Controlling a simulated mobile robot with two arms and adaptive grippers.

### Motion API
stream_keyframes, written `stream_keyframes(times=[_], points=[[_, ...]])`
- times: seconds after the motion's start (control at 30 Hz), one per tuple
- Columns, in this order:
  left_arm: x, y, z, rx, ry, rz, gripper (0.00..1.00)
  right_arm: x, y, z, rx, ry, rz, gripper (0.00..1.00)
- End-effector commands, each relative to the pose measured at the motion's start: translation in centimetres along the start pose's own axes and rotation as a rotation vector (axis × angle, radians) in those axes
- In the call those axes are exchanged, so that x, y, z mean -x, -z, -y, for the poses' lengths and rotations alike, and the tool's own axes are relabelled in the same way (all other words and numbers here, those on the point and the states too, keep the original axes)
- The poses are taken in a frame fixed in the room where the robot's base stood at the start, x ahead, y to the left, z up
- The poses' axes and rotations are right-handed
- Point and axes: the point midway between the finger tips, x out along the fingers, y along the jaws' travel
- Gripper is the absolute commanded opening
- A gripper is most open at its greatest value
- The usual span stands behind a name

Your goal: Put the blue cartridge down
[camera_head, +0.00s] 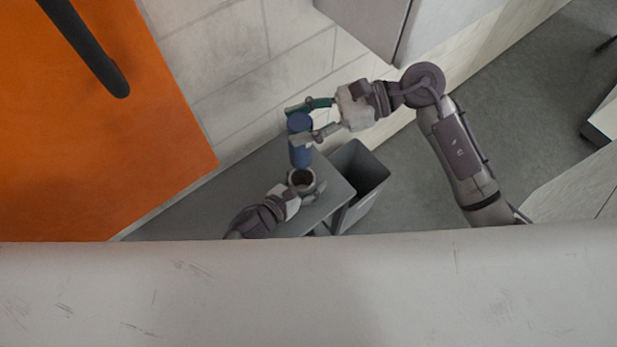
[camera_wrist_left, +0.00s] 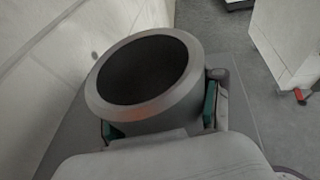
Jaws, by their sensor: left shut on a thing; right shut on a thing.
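The blue cartridge (camera_head: 301,154) is a blue cylinder in the head view, held in my right gripper (camera_head: 299,125). The right fingers close around its upper part, and its lower end points toward the grey cup-like housing. My left gripper (camera_head: 303,187) is shut on this round grey housing (camera_head: 291,177), which has a dark open top. In the left wrist view the housing (camera_wrist_left: 180,96) fills the middle, with green finger pads on both sides of it (camera_wrist_left: 162,117). Its inside looks dark and empty. The cartridge does not show in the left wrist view.
A grey table (camera_head: 335,192) lies under both grippers. A dark grey open bin (camera_head: 372,205) stands just right of it. A large orange surface (camera_head: 110,150) with a black bar (camera_head: 90,50) is at the left. Pale tiled wall (camera_head: 240,90) runs behind.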

Motion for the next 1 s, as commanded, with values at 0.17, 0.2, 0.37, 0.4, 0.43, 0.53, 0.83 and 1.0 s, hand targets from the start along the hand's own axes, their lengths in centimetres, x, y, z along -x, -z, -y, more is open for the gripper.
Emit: stream_keyframes(times=[0.17, 0.2, 0.37, 0.4, 0.43, 0.53, 0.83, 1.0], points=[[0.0, 0.0, 0.0, 0.000, 0.000, 0.000, 0.24, -0.1, 0.4, 0.0, -0.013, 0.038, -0.002, 0.00], [0.0, 0.0, 0.0, 0.000, 0.000, 0.000, 0.24, -0.2, 0.6, 0.1, -0.022, 0.067, -0.002, 0.00], [0.0, 0.0, 0.0, 0.000, -0.001, -0.001, 0.24, -0.4, 1.2, 0.3, -0.073, 0.236, -0.007, 0.00], [0.0, 0.0, 0.0, 0.000, -0.001, -0.001, 0.24, -0.4, 1.2, 0.3, -0.085, 0.277, -0.009, 0.00], [0.0, 0.0, 0.0, 0.000, -0.001, -0.001, 0.24, -0.4, 1.1, 0.3, -0.093, 0.307, -0.008, 0.00], [0.0, 0.0, 0.0, 0.000, -0.001, -0.001, 0.24, -0.2, 0.6, 0.1, -0.117, 0.386, -0.011, 0.00], [0.0, 0.0, 0.0, 0.000, 0.000, -0.001, 0.24, -1.1, 3.1, -0.2, -0.149, 0.442, -0.010, 0.00], [0.0, 0.0, 0.0, 0.000, 0.000, -0.001, 0.24, -2.5, 7.5, -0.2, -0.150, 0.441, -0.010, 0.00]])
